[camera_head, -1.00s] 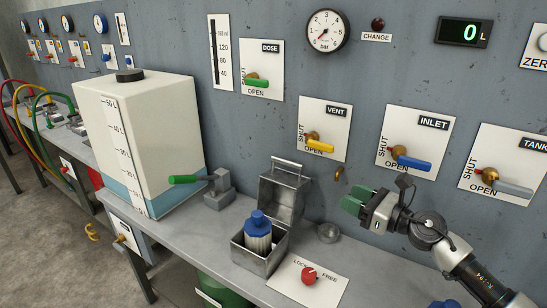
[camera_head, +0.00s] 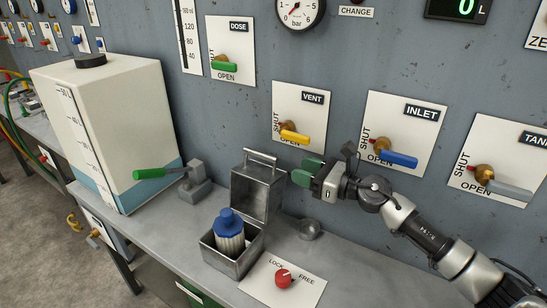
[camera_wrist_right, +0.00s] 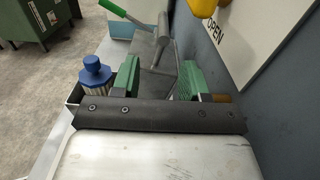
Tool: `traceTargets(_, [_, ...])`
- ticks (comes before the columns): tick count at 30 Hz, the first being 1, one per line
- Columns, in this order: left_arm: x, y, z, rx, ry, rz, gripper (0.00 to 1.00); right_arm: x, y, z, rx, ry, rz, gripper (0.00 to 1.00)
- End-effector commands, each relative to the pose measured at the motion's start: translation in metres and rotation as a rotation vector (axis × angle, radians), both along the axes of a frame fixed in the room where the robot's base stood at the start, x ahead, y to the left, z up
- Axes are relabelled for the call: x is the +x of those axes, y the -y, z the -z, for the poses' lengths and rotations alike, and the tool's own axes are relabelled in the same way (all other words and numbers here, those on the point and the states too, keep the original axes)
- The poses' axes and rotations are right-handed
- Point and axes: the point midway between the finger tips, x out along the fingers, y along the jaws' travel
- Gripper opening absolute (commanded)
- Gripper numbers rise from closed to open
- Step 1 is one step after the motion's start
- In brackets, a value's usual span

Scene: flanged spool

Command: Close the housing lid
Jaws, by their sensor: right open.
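The metal housing (camera_head: 240,262) stands on the bench with its lid (camera_head: 250,192) swung up and open. A bar handle (camera_head: 261,157) is on the lid's upper edge. A ribbed cartridge with a blue cap (camera_head: 229,222) stands upright in the housing; the cap also shows in the right wrist view (camera_wrist_right: 93,72). My right gripper (camera_head: 304,171) is open and empty, just right of the lid near its upper edge. In the right wrist view its green fingers (camera_wrist_right: 158,78) are spread, with the grey lid (camera_wrist_right: 152,52) ahead of them. I cannot tell whether they touch it. My left gripper is out of view.
A red LOCK/FREE knob (camera_head: 283,277) sits on a white plate before the housing. A small metal cup (camera_head: 309,229) is to the right. A tank (camera_head: 110,130) and green-handled lever (camera_head: 160,172) stand left. Panel valves, such as the yellow VENT handle (camera_head: 294,136), are behind.

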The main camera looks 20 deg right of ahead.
Motion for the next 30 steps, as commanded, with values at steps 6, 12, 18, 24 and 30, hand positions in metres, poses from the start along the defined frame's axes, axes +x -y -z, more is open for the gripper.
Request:
traceTargets(6, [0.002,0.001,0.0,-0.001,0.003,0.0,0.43,0.004,-0.003,0.002,0.002,0.0,0.0,0.44])
traceTargets(12, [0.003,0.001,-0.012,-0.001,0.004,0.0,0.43,0.028,-0.022,-0.002,0.004,0.002,-0.001,0.44])
traceTargets(18, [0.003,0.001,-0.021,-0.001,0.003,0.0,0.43,0.059,-0.046,-0.001,0.003,0.001,0.0,0.44])
traceTargets(24, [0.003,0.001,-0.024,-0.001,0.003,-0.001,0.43,0.079,-0.062,0.001,0.001,0.0,0.0,0.44])
traceTargets(30, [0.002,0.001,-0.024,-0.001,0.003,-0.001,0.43,0.085,-0.067,0.003,-0.001,-0.001,0.0,0.44])
